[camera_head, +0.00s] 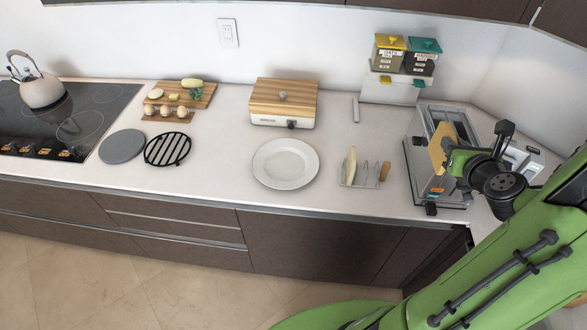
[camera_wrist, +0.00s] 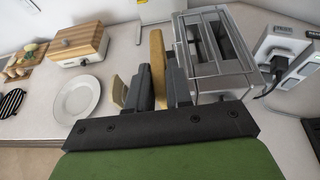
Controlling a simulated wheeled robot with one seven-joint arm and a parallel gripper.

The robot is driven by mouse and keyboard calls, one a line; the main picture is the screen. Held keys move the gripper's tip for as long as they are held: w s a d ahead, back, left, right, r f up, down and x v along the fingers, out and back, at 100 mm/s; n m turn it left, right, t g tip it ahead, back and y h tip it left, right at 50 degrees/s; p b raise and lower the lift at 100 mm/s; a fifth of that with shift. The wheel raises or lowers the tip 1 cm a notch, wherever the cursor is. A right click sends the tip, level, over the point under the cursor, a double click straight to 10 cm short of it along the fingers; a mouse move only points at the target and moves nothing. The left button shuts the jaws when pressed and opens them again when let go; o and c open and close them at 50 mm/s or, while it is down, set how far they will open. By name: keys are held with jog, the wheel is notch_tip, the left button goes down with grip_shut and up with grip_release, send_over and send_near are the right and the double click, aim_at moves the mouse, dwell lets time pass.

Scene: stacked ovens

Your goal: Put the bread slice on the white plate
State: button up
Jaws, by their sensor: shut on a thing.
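My gripper (camera_head: 450,160) is shut on a tan bread slice (camera_head: 437,150), held upright beside the toaster's slots. In the wrist view the bread slice (camera_wrist: 157,62) stands between the two dark fingers of my gripper (camera_wrist: 160,88). The round white plate (camera_head: 285,164) lies empty on the counter, well to the left of my gripper. It also shows in the wrist view (camera_wrist: 76,99), left of the fingers.
The silver toaster (camera_head: 423,178) stands close by my gripper. A wire rack (camera_head: 362,180) with a pale slice (camera_head: 351,163) and a browner one (camera_head: 384,171) stands between plate and toaster. A wood-lidded box (camera_head: 283,103) is behind the plate.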

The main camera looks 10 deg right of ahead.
jog(key=w+a+f+n+g+y, duration=0.1)
jog(key=a+f+n+y, duration=0.3)
jog(key=a, duration=0.5)
jog(key=w+a+f+n+g+y, duration=0.2)
jog(key=a+f+n+y, duration=0.3)
jog(key=a, duration=0.5)
jog(key=w+a+f+n+g+y, duration=0.2)
jog(key=a+f+n+y, duration=0.2)
jog(key=a, duration=0.6)
jog(key=shift+f+n+y, duration=0.4)
jog(key=shift+f+y, duration=0.35)
jog(key=shift+y, duration=0.05)
